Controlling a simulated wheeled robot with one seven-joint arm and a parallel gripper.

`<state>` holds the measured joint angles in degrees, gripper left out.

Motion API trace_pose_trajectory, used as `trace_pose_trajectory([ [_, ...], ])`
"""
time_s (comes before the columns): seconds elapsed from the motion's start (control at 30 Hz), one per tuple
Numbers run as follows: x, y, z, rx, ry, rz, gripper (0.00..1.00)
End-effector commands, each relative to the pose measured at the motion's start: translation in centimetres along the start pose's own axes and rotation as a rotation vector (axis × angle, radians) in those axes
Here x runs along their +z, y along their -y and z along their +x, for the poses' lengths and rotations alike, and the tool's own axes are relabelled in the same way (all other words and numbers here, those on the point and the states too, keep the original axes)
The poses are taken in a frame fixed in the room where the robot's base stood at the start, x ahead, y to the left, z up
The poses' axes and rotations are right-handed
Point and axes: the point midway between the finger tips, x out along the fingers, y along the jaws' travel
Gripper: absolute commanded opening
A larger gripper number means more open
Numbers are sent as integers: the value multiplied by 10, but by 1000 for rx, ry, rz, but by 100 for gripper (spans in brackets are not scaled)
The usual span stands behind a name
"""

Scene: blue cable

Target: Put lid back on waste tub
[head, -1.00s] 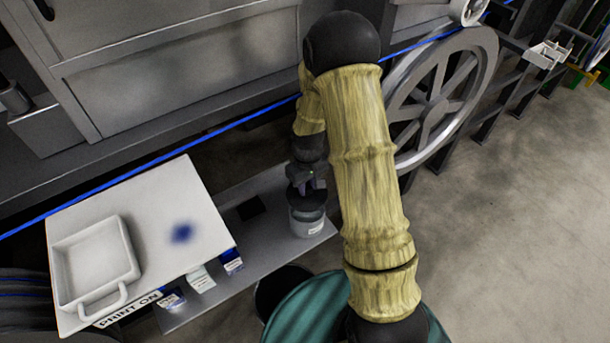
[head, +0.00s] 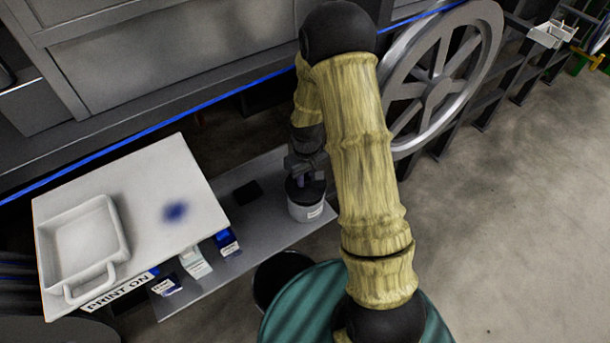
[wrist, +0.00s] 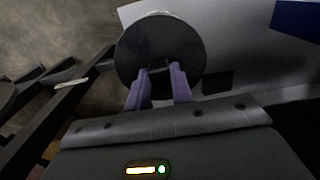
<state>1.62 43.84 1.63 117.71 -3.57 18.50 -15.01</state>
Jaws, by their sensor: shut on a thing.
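The waste tub (head: 308,210) is a pale cylinder with a white label, standing on the grey shelf near its right end. The dark round lid (head: 313,187) is at the tub's top; in the wrist view the lid (wrist: 160,38) fills most of the tub's outline, with a thin pale sliver at the far edge. My gripper (head: 304,180) is above the tub, pointing down. In the wrist view its purple fingers (wrist: 160,70) are closed on a small grip at the lid's middle. I cannot tell whether the lid is fully seated or slightly above the rim.
A dark square pad (head: 247,193) lies on the shelf (head: 262,225) left of the tub. A white board (head: 165,180) with a white tray (head: 83,245) is further left, with small labelled boxes (head: 196,262) beside it. A spoked wheel (head: 440,85) stands to the right.

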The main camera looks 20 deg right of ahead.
Motion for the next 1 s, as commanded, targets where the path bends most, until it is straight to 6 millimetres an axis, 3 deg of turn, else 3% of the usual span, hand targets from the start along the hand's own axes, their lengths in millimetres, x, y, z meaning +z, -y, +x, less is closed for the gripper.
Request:
trace_pose_trajectory([
  [0.3,0,0,20,0,0,0,0],
  [1.0,1,-1,19,0,0,1,0],
])
